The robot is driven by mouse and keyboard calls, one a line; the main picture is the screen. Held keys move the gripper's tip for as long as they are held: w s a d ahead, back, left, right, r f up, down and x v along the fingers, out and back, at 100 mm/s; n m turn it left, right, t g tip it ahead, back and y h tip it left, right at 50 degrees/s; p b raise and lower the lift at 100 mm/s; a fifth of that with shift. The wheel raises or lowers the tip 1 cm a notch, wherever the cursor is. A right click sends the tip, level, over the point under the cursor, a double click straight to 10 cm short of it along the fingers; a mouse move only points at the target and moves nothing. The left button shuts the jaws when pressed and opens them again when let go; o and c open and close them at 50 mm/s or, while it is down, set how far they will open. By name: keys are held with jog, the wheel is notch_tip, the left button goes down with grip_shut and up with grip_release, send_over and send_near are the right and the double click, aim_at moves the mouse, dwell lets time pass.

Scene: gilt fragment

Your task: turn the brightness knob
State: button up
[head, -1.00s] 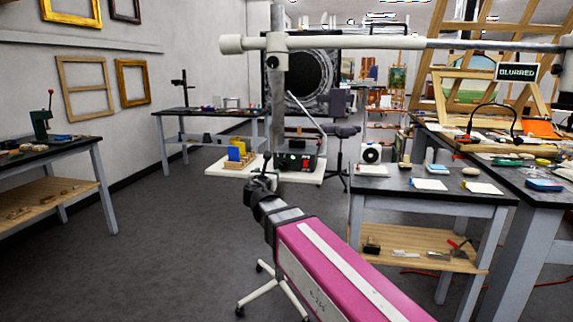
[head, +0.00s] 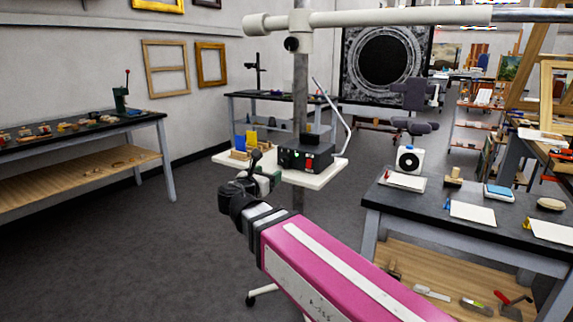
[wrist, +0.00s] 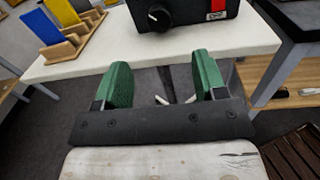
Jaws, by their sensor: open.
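A black control box (head: 293,158) with a red switch stands on a small white shelf (head: 328,176) on a pole stand. In the wrist view the lower front of the box (wrist: 195,14) shows at the top, with a round black knob (wrist: 158,17) bearing a white mark. Whether this is the brightness knob I cannot read. My gripper (wrist: 163,82) has green fingers, open and empty, in front of the shelf edge and apart from the knob. In the head view my gripper (head: 268,178) is before the shelf, its fingers partly hidden by my wrist.
A wooden rack (wrist: 76,40) with blue and yellow plates sits left of the box on the shelf. A worktable (head: 455,190) with pads and tools stands close on the right. Another bench (head: 150,126) is at left. Open floor (head: 120,250) lies at lower left.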

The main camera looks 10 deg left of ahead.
aim_at(284, 163)
jog(key=x, duration=1)
jog(key=shift+c, duration=0.3)
jog(key=c, duration=0.9)
